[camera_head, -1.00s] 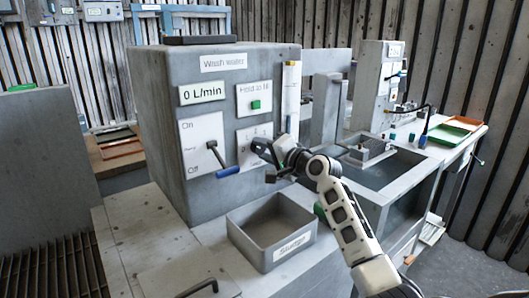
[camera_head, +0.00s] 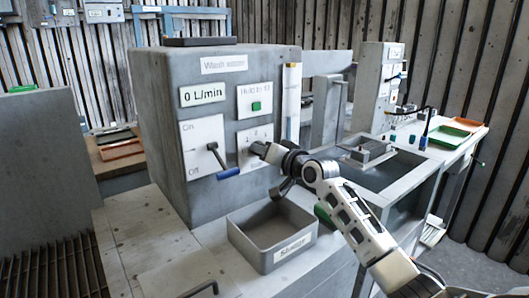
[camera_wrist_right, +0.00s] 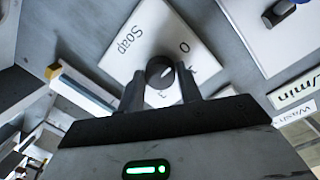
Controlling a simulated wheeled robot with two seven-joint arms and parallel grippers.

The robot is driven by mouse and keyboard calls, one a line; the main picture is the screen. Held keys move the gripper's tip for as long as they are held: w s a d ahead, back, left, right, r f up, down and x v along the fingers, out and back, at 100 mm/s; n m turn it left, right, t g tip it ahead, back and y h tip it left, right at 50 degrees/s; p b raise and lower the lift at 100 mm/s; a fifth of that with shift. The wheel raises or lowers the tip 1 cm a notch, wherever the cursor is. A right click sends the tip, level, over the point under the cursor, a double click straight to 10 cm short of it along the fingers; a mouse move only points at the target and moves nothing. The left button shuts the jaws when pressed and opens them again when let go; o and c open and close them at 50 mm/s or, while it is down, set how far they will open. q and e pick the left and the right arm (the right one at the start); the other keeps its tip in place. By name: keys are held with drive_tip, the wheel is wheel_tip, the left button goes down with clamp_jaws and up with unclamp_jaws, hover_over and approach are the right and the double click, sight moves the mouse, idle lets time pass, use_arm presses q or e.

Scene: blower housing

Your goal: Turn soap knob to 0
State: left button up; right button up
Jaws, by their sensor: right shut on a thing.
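In the head view my right gripper (camera_head: 262,150) reaches the small plate (camera_head: 247,136) on the front of the grey wash water box (camera_head: 160,110) and hides the knob. Which digit the knob points at cannot be told. My left gripper is not in view.
A lever with a blue handle (camera_head: 229,172) sits just left of my right gripper, on the On/Off plate (camera_head: 203,135). A green button (camera_head: 256,106) is above. A grey open "Sludge" bin (camera_head: 272,232) stands below my forearm.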

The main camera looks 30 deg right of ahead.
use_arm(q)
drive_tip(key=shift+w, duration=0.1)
use_arm(e)
drive_tip(key=shift+f, duration=0.1)
drive_tip(key=o, duration=1)
use_arm(q)
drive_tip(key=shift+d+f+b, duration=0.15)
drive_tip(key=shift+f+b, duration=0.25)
drive_tip(key=shift+b, duration=0.55)
use_arm(e)
drive_tip(key=s, duration=0.5)
drive_tip(key=s+r, duration=0.1)
drive_tip(key=s, duration=0.4)
drive_tip(key=s+d, duration=0.1)
drive_tip(key=s, duration=0.4)
drive_tip(key=shift+s+d+r, duration=0.1)
drive_tip(key=shift+s+r, duration=0.3)
